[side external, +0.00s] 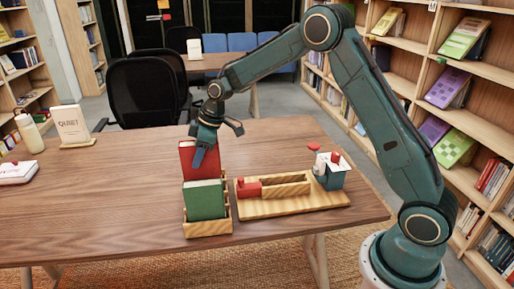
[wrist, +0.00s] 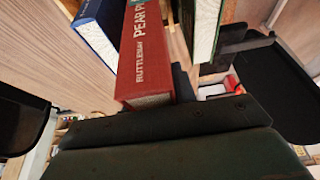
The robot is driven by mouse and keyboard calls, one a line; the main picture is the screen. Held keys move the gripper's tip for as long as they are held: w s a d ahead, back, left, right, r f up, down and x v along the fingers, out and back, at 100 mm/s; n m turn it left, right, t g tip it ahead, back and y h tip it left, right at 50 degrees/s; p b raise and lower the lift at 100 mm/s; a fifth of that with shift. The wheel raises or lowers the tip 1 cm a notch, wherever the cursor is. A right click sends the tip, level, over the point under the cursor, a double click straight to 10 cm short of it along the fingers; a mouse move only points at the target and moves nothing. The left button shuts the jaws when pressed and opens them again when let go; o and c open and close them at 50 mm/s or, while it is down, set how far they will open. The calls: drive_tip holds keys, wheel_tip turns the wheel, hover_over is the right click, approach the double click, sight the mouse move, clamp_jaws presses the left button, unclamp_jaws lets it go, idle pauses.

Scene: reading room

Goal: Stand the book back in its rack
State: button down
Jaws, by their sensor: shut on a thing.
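The red book (side external: 187,156) stands roughly upright behind the green book (side external: 204,201) in the wooden rack (side external: 208,228). Its lower part is hidden by the green book, so I cannot tell if it is seated. My gripper (side external: 211,143) is at the top of the red book and shut on it. In the wrist view, the red book (wrist: 145,62) shows its lettered spine in the middle, with the green book (wrist: 201,28) to the right and a blue book (wrist: 96,24) to the left. The exact finger contact is unclear.
A wooden tray (side external: 290,207) with a red block and a small blue-grey box stands right of the rack. A sign (side external: 72,126), a bottle (side external: 29,133) and a white-and-red thing (side external: 17,173) are at the left. The table (side external: 110,207) is clear left of the rack.

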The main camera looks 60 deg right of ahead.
sight(201, 178)
drive_tip(key=shift+f, duration=1.45)
idle(0.6)
drive_tip(key=shift+f, duration=1.45)
drive_tip(key=shift+f, duration=1.15)
drive_tip(key=c, duration=1)
unclamp_jaws()
drive_tip(key=shift+c, duration=0.2)
